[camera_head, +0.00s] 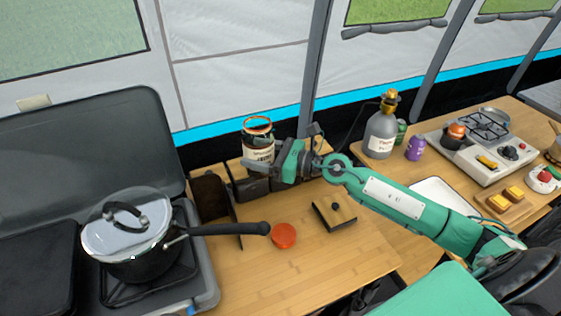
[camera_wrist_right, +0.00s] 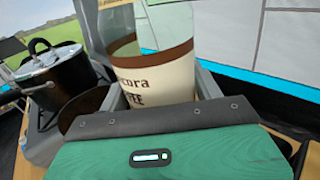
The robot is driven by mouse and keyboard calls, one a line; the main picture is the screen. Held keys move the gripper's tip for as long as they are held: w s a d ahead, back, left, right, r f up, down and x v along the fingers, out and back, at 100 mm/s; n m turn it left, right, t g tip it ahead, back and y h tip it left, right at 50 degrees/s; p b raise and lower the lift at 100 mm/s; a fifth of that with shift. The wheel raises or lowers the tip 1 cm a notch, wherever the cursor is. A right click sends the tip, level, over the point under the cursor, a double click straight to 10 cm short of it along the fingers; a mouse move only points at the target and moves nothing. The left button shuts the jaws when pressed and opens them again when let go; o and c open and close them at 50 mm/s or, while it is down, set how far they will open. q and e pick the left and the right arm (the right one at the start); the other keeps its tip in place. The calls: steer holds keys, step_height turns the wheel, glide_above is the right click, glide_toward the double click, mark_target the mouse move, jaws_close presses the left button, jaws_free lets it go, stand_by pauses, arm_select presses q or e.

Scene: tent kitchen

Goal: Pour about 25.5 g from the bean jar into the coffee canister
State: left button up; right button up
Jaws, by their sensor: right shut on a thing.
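The jar (camera_head: 259,146) is clear with a cream label and brown bands; part of its lettering reads "cora". My right gripper (camera_head: 264,165) is shut on it and holds it upright near the back of the wooden table. The jar also shows between the fingers in the right wrist view (camera_wrist_right: 155,78). Its top looks open, and I cannot make out its contents. A dark box-like container (camera_head: 249,187) stands just below the jar in the picture, partly hidden by my gripper; I cannot tell whether it is the coffee canister. My left gripper is not in view.
A black-edged wooden lid with a knob (camera_head: 334,212) and a round red lid (camera_head: 284,236) lie on the table. A pot (camera_head: 135,255) on the stove points its handle towards them. A grey bottle (camera_head: 381,133) stands right. The table's front is clear.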

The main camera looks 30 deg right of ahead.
steer(key=shift+r+m, duration=0.1)
steer(key=shift+m, duration=0.2)
